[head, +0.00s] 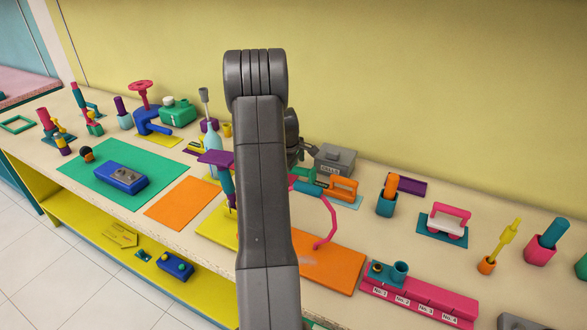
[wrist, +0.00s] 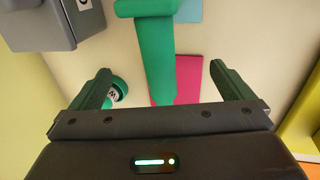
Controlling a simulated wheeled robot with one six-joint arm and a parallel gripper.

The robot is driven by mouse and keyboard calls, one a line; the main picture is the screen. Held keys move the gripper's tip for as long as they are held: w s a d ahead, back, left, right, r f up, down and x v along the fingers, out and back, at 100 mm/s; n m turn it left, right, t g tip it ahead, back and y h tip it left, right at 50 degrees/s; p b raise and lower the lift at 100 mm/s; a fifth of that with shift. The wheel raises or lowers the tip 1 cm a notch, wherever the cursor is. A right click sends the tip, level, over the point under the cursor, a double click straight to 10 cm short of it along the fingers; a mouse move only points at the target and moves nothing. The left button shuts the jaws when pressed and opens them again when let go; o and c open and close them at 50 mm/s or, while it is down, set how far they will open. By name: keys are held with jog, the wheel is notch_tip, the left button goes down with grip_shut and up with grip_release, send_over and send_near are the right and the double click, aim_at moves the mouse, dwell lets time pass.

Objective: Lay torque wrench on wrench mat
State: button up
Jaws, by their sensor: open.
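In the wrist view my gripper (wrist: 161,78) is open, with one finger on each side of a green bar-shaped object (wrist: 160,68). The bar has a wider crosspiece at the top of the picture, and a gap shows on both sides of it. I cannot tell for sure whether it is the torque wrench. A pink flat piece (wrist: 188,85) and a light blue one (wrist: 188,12) show beside and under it. No mat is marked as the wrench mat. In the head view my arm hides the fingers and much of the bench behind it.
A grey box (head: 333,160) stands near my arm; a grey box corner also shows in the wrist view (wrist: 40,20). A round green-rimmed item (wrist: 116,92) lies by the left finger.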

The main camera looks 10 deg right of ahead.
jog(key=shift+r, duration=0.1)
dwell(0.3)
jog(key=p+v, duration=0.4)
jog(key=v, duration=0.5)
dwell(1.0)
dwell(0.4)
jog(key=b+x, duration=0.2)
jog(key=x, duration=0.4)
jog(key=shift+r, duration=0.1)
